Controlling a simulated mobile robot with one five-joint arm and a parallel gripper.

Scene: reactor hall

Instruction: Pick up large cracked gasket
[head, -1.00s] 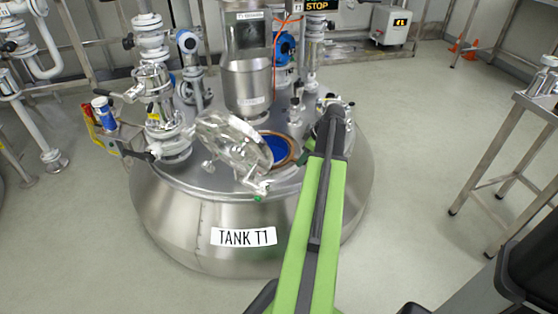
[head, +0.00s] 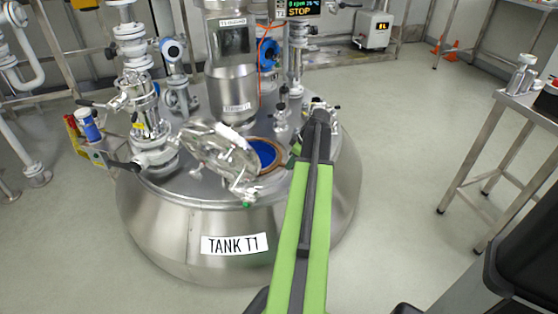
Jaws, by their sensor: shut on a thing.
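The large gasket shows as a brown-orange ring (head: 281,158) around the round opening with a blue inside on top of tank T1 (head: 190,222). Its crack is too small to make out. My gripper (head: 294,154) is at the right edge of the ring, shut on it. My green and grey arm hides most of the gripper and the fingertips do not show clearly. The ring appears to lie at the opening; I cannot tell whether it is lifted.
The glass-and-metal hatch lid (head: 218,152) stands tilted open left of the opening. Pipes and valves (head: 146,110) rise at the left, a steel vessel (head: 233,85) behind. A steel table (head: 510,103) stands at the right, with free floor between it and the tank.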

